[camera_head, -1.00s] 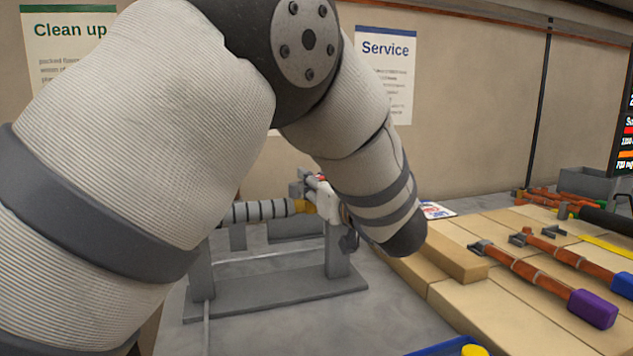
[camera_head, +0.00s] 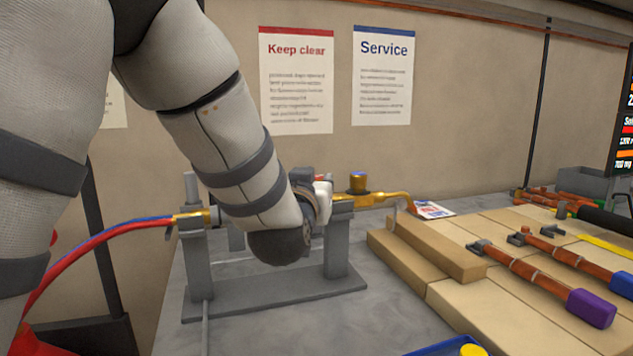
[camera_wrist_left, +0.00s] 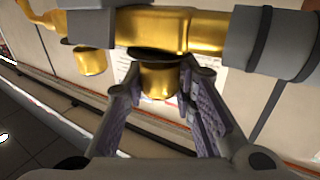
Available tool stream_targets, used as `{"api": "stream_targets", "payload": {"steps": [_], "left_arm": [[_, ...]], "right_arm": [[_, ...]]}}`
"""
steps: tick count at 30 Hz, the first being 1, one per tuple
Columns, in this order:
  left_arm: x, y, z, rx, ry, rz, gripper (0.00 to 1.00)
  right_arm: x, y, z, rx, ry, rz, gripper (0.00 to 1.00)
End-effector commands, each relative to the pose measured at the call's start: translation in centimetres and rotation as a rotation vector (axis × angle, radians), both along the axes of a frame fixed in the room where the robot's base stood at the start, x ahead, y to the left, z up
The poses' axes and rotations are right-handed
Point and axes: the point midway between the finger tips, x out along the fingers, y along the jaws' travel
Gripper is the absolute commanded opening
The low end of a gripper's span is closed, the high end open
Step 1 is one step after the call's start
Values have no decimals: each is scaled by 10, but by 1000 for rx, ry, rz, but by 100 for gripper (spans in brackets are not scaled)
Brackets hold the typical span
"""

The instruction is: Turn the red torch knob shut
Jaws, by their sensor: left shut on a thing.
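The brass torch lies across a grey stand (camera_head: 270,303) in the head view, with red and blue hoses (camera_head: 100,243) on its left. My left gripper (camera_head: 320,190) is at the torch above the stand's right post, mostly hidden by my wrist. A small patch of red shows beside it. In the left wrist view, my left gripper's fingers (camera_wrist_left: 158,88) stand on both sides of a brass knob (camera_wrist_left: 160,78) and are shut on it. Its cap colour is hidden there. My right gripper is not in view.
The torch's bent nozzle (camera_head: 405,197) points right, towards tan blocks (camera_head: 425,248). Several copper-coloured tools lie on them, one with a purple end (camera_head: 592,308). A blue tray edge (camera_head: 450,347) is at the front.

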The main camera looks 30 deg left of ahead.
Motion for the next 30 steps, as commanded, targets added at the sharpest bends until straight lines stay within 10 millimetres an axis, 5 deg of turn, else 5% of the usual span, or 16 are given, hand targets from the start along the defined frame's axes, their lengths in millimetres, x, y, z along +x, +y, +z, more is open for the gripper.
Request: {"api": "stream_targets", "payload": {"steps": [12,30], "left_arm": [[0,2,-1,-2,0,-233,0],[1,1,0,2,-1,-295,0]], "right_arm": [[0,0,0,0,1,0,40],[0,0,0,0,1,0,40]]}}
